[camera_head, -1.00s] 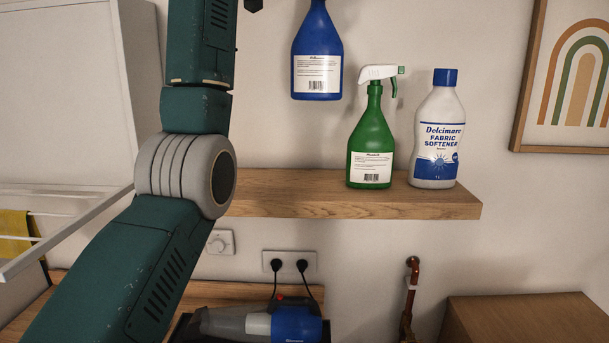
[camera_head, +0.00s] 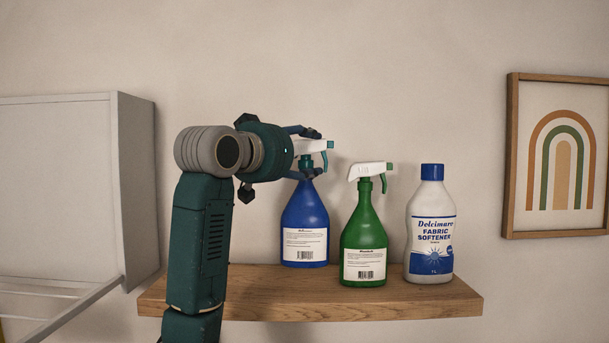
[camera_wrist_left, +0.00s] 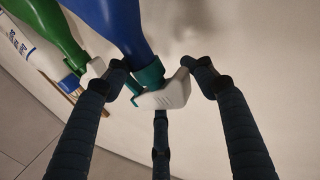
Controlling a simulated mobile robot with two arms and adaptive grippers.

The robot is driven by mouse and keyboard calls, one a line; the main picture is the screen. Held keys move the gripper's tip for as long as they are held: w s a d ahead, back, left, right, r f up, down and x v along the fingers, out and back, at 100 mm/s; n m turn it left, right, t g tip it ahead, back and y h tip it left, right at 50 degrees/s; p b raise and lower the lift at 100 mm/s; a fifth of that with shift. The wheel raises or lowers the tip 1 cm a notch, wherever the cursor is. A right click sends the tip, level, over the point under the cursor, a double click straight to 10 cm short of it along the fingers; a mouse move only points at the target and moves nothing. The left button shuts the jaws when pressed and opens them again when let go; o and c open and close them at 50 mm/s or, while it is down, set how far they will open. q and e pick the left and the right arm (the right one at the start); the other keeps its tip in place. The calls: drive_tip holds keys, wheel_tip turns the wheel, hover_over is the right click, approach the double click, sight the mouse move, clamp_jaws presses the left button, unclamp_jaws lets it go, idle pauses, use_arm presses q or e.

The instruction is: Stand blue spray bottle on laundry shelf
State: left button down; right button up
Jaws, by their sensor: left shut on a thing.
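The blue spray bottle (camera_head: 305,218) stands upright at the shelf, left of the green bottle; its base looks level with the shelf top. The wooden laundry shelf (camera_head: 230,292) runs under the bottles. My left gripper (camera_head: 312,153) is shut on the bottle's white and teal spray head. In the left wrist view, the fingers (camera_wrist_left: 155,80) lie on either side of the white trigger head, and the blue body (camera_wrist_left: 112,25) extends away from them. My right gripper is in neither view.
A green spray bottle (camera_head: 364,238) stands close to the right of the blue one. A white fabric softener bottle (camera_head: 430,232) stands farther right. A white cabinet (camera_head: 70,185) is at the left, with a drying rack below. A framed rainbow picture (camera_head: 510,150) hangs at right.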

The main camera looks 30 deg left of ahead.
sight(305, 184)
use_arm(q)
drive_tip(key=shift+s+f, duration=0.15)
drive_tip(key=shift+f, duration=0.2)
wheel_tip(305, 184, down, 2)
drive_tip(key=shift+f, duration=0.15)
drive_tip(key=shift+f+p, duration=0.3)
drive_tip(key=shift+f, duration=0.25)
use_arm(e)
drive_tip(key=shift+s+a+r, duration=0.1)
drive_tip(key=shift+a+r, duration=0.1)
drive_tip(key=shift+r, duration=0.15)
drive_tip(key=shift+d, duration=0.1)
use_arm(q)
drive_tip(key=shift+d+f, duration=0.1)
drive_tip(key=c, duration=0.6)
unclamp_jaws()
drive_tip(key=shift+f, duration=0.2)
drive_tip(key=shift+c, duration=0.2)
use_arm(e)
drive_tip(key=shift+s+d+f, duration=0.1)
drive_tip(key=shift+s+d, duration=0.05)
